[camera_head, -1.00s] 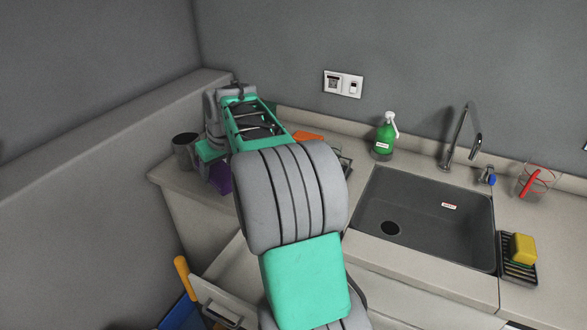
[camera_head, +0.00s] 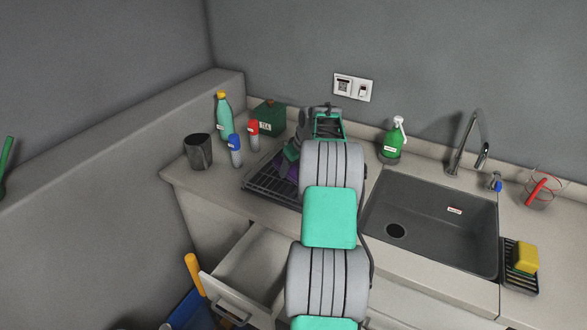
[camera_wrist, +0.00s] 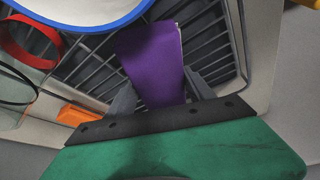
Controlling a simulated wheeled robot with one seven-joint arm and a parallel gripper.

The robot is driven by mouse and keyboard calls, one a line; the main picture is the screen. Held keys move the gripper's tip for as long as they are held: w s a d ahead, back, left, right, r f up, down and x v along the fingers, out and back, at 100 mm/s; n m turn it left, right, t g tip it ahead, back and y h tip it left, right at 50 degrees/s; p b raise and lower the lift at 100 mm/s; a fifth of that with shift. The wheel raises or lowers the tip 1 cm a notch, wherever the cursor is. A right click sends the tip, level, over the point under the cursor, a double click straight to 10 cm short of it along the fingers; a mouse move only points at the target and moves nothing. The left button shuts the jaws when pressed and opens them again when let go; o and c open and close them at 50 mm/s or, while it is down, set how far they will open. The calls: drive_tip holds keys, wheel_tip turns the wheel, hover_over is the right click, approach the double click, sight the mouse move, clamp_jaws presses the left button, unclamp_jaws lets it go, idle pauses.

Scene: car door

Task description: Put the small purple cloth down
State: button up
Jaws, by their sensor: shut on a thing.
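The small purple cloth (camera_wrist: 152,58) hangs as a flat folded strip between my gripper's two grey fingers (camera_wrist: 160,92) in the wrist view. My gripper is shut on it. The cloth is over the dark dish rack (camera_wrist: 205,40), whose bars show behind it; whether it touches them I cannot tell. In the head view only a bit of the purple cloth (camera_head: 286,172) shows at the rack (camera_head: 262,187). My arm hides the rest of it and most of the rack's right side.
Bottles (camera_head: 224,118) with colored caps, a green box (camera_head: 268,117) and a dark mug (camera_head: 198,152) stand around the rack. The sink (camera_head: 430,215) and green soap bottle (camera_head: 392,143) are to the right. An open drawer (camera_head: 250,265) juts out below.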

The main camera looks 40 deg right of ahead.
drive_tip(key=shift+f, duration=0.6)
drive_tip(key=o, duration=1.2)
drive_tip(key=shift+r, duration=0.5)
drive_tip(key=b+v, duration=0.1)
drive_tip(key=v, duration=0.9)
drive_tip(key=shift+s+r+b, duration=0.3)
drive_tip(key=shift+b, duration=0.1)
drive_tip(key=a+r, duration=0.3)
drive_tip(key=a, duration=0.9)
drive_tip(key=a+r, duration=0.2)
drive_tip(key=a, duration=1.1)
drive_tip(key=shift+n+g, duration=0.3)
drive_tip(key=shift+n, duration=0.1)
drive_tip(key=s+a+f, duration=0.2)
drive_tip(key=s+a, duration=0.3)
drive_tip(key=s, duration=0.1)
drive_tip(key=s+a+f, duration=0.2)
drive_tip(key=s+a, duration=0.4)
drive_tip(key=s+a+f, duration=0.3)
drive_tip(key=s+a, duration=0.3)
drive_tip(key=s, duration=0.1)
drive_tip(key=shift+f, duration=0.1)
